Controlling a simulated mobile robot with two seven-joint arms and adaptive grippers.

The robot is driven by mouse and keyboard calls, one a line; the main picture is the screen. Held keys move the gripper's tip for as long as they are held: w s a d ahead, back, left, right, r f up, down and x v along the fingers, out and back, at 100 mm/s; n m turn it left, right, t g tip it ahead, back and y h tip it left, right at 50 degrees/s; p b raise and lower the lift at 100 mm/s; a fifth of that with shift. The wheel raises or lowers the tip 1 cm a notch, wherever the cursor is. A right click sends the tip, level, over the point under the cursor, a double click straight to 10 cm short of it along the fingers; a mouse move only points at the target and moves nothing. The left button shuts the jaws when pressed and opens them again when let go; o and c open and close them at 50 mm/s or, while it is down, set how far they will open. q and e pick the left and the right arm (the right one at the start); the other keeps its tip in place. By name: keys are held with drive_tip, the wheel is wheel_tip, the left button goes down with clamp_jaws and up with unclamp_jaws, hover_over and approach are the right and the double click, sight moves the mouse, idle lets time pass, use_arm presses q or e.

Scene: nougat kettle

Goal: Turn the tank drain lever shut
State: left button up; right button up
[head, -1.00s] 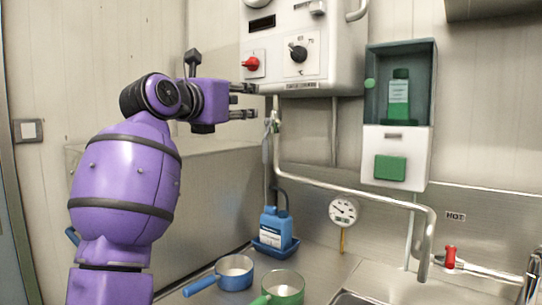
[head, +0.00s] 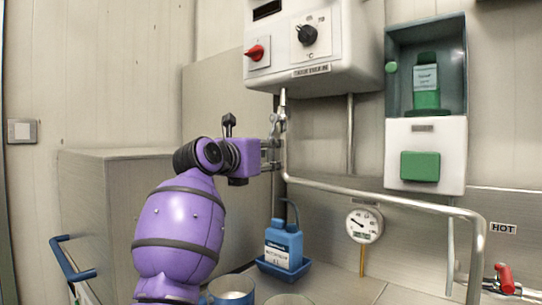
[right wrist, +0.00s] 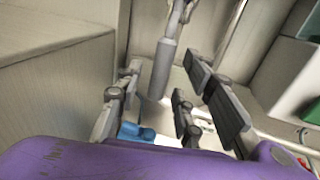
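The white tank (head: 315,45) hangs on the wall at the top, with a drain pipe and valve under it. The drain lever (head: 280,122) shows as a small grey handle at the valve below the tank. In the right wrist view the lever (right wrist: 166,66) is a grey, rounded bar hanging down from the top, slightly tilted. My right gripper (head: 277,154) is just below and beside the valve. In the right wrist view its fingers (right wrist: 168,85) are spread, with the lever's lower end in line with the gap. Contact cannot be told. My left gripper is not in view.
A metal pipe (head: 400,202) runs right from the valve. A blue bottle (head: 284,245) stands in a blue tray below. A gauge (head: 364,225), a green-bottle cabinet (head: 426,160) and a red-handled tap (head: 505,278) are on the right. A blue pan (head: 232,289) is at the bottom.

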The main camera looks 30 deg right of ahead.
drive_tip(key=shift+x, duration=1.05)
clamp_jaws()
